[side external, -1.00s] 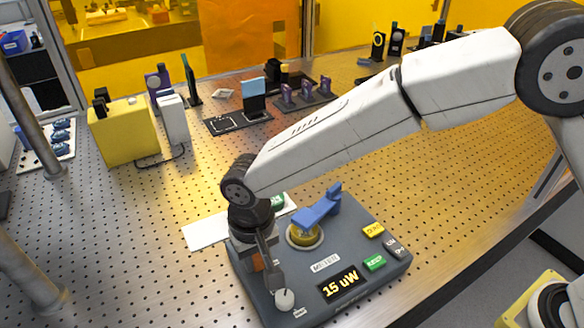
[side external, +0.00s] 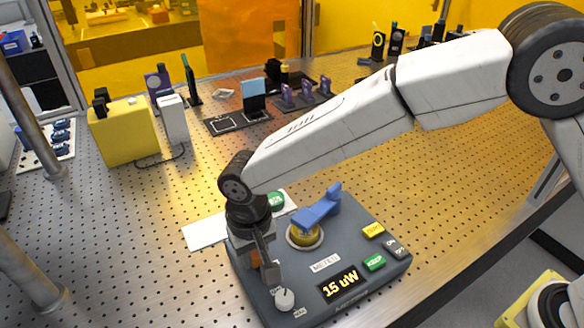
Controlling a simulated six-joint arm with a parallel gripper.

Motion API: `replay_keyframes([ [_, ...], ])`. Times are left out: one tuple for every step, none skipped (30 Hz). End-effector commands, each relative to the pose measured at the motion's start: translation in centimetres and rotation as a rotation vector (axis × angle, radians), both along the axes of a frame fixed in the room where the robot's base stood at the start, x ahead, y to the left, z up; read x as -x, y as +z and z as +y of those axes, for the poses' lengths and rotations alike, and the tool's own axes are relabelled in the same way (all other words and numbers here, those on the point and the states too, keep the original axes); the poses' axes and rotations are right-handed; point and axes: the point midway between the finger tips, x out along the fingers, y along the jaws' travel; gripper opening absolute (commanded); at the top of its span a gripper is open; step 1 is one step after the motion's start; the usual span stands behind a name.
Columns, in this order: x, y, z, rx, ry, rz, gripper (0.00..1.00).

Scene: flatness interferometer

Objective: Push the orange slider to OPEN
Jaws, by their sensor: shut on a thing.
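The grey control panel (side external: 355,282) lies on the perforated table, with a display reading 15 uW. My gripper (side external: 264,272) points down over the panel's left part. It is shut on the orange slider (side external: 254,259), of which only a small orange patch shows beside the fingers. The rest of the slider, its track and any OPEN label are hidden behind my gripper.
A white plate (side external: 205,232) lies at the panel's left.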

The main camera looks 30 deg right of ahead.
Motion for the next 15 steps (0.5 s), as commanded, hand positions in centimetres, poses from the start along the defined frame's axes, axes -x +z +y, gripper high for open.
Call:
replay_keyframes([
  [-0.6, 0.1, 0.1, -0.003, -0.003, -0.002, 0.00],
  [-0.9, 0.1, 0.1, -0.003, -0.003, -0.002, 0.00],
  [-1.4, 0.1, 0.1, -0.003, -0.003, -0.002, 0.00],
  [-1.8, 0.0, 0.1, -0.002, -0.002, -0.001, 0.00],
  [-2.1, 0.1, 0.1, -0.003, -0.002, -0.002, 0.00],
  [-2.6, 0.1, 0.1, -0.003, -0.002, -0.003, 0.00],
  [-2.9, 0.1, 0.1, -0.003, -0.003, -0.003, 0.00],
  [-3.2, 0.1, 0.1, -0.003, -0.003, -0.002, 0.00],
  [-3.6, 0.1, 0.1, -0.003, -0.002, -0.002, 0.00],
  [-3.8, 0.1, 0.1, -0.004, -0.002, -0.003, 0.00],
  [-4.0, 0.1, 0.1, -0.004, -0.002, -0.003, 0.00],
  [-4.1, 0.1, 0.1, -0.004, -0.001, -0.003, 0.00],
  [-4.2, 0.1, 0.1, -0.004, -0.001, -0.003, 0.00],
  [-4.3, 0.1, 0.1, -0.004, -0.001, -0.004, 0.00],
  [-4.3, 0.1, 0.1, -0.004, 0.000, -0.004, 0.00],
])
